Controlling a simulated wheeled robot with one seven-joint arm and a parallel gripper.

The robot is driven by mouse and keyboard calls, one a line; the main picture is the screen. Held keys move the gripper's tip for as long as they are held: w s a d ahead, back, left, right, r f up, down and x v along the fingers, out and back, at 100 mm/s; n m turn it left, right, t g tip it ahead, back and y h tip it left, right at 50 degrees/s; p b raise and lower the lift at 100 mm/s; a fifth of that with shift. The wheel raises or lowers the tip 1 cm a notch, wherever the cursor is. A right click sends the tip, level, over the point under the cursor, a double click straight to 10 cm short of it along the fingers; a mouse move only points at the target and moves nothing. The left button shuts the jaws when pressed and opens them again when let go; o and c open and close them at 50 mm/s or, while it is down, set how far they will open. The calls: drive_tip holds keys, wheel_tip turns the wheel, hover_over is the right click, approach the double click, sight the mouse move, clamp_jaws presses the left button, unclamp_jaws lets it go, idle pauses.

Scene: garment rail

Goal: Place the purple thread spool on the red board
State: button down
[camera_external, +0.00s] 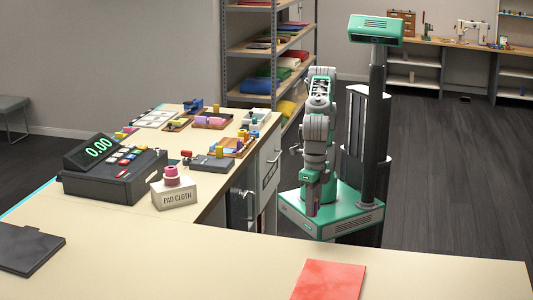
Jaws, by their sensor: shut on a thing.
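The red board (328,281) lies flat on the near counter, at the bottom right of the picture, and its top is bare. My gripper (312,197) points down in front of my green base, beside the counter and well away from the board. It is shut on a small purple thing, the purple thread spool (312,209), which hangs from the jaws. The fingers hide much of the spool, and it is small in this view.
The near counter (230,262) is clear left of the board up to a black folder (28,248). A cash register (112,172), a pad cloth box (174,193) with a pink object on top, and several small items crowd the left counter. Shelving (262,50) stands behind.

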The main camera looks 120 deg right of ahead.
drive_tip(key=s+a+r+m, duration=0.2)
drive_tip(key=s+a+r, duration=0.1)
drive_tip(key=a+r, duration=0.4)
drive_tip(key=m+p, duration=0.4)
hover_over(334, 268)
wheel_tip(334, 268, down, 11)
drive_tip(key=shift+f, duration=0.1)
wheel_tip(334, 268, down, 3)
drive_tip(key=shift+r+p, duration=0.2)
drive_tip(key=shift+p, duration=0.25)
drive_tip(key=shift+f, duration=0.1)
drive_tip(key=shift+s, duration=0.1)
